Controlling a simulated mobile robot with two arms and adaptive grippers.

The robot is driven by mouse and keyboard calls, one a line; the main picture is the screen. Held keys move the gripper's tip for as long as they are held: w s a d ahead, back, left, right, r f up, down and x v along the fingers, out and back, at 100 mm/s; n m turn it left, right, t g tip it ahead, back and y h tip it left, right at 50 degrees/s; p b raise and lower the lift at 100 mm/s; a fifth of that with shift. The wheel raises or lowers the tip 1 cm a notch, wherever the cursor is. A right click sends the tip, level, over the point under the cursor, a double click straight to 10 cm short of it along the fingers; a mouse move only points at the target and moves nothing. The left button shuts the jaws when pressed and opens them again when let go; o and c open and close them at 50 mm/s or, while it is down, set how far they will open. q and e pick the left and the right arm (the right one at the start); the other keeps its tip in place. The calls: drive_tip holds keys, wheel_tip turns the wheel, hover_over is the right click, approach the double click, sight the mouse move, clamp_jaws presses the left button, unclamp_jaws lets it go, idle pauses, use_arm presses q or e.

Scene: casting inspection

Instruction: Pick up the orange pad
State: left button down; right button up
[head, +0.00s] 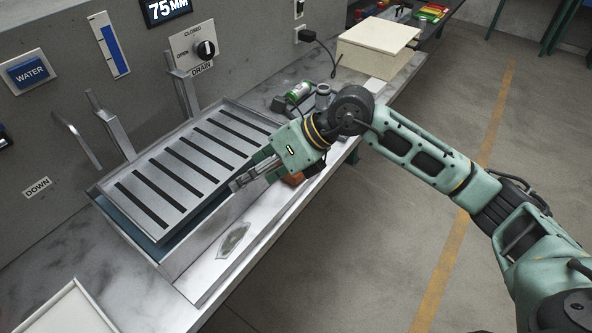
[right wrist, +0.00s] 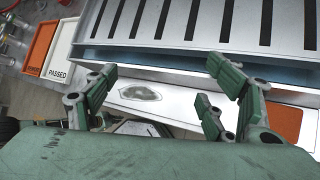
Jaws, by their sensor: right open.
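The orange pad (head: 292,179) lies on the pale strip at the front of the bench in the head view, mostly hidden under my right gripper. My left gripper is in neither view.
A slotted metal plate (head: 190,152) sits over a basin behind the strip. A grey irregular patch (head: 234,239) lies on the strip. A cream box (head: 377,48) and a green-labelled can (head: 298,92) stand farther back. An orange tray (right wrist: 41,48) and a white PASSED tray (right wrist: 62,50) are at upper left.

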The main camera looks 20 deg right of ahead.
sight(295, 179)
drive_tip(key=w+d+f+h, duration=0.1)
drive_tip(key=w+d+h, duration=0.15)
drive_tip(key=d, duration=0.45)
drive_tip(key=w+d+h, duration=0.1)
drive_tip(key=d+h, duration=0.3)
drive_tip(key=d, duration=0.3)
drive_tip(key=shift+m+t, duration=0.3)
drive_tip(key=x, duration=0.2)
drive_tip(key=p+x, duration=0.1)
drive_tip(key=x, duration=0.2)
drive_tip(key=w+p+x, duration=0.1)
drive_tip(key=x, duration=0.1)
drive_tip(key=shift+a, duration=0.2)
drive_tip(key=shift+w+a+f, duration=0.1)
drive_tip(key=shift+w+f, duration=0.1)
drive_tip(key=shift+f, duration=0.15)
drive_tip(key=shift+c, duration=0.4)
drive_tip(key=c, duration=1.1)
drive_tip(key=shift+r, duration=0.1)
